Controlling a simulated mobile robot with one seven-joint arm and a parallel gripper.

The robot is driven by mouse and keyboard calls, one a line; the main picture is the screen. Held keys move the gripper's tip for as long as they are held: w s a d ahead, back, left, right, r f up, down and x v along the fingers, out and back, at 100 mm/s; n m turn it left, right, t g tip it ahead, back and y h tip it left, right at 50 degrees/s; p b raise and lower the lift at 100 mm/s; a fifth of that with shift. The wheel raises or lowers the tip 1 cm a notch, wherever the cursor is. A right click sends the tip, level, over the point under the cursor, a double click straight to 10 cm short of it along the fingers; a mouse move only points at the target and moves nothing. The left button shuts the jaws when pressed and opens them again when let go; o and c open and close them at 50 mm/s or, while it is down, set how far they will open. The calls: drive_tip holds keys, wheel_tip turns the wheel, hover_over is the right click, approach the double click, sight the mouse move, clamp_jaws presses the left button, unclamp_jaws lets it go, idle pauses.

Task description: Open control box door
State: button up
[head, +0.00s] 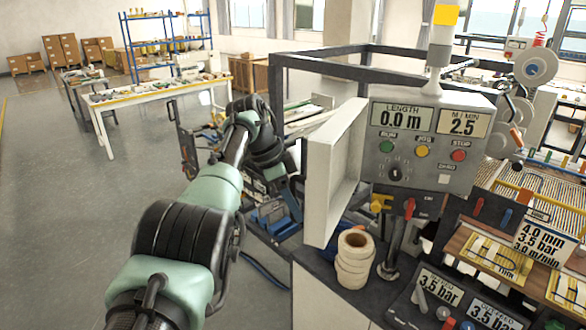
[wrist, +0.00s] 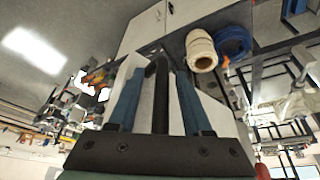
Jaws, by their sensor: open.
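The grey control box (head: 425,150) stands on a post at right, with displays, buttons and a dial on its front. Its pale door (head: 332,180) is swung out at the box's left side, standing clearly open and upright. My gripper (head: 280,212) is left of the door, low beside its outer face; the door's edge partly hides it. In the wrist view my gripper (wrist: 155,95) shows two blue fingers spread apart. A pale panel, likely the door (wrist: 218,122), shows beside and behind them. I cannot tell whether the fingers touch it.
Tape rolls (head: 354,258) stand on the bench below the door. A blue cable coil (wrist: 234,45) lies near them in the wrist view. A dark frame (head: 330,62) rises behind the box. The floor (head: 60,200) at left is clear.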

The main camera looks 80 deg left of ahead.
drive_tip(key=p+v, duration=0.1)
drive_tip(key=v, duration=1.2)
drive_tip(key=shift+s, duration=0.2)
drive_tip(key=shift+d+f, duration=0.1)
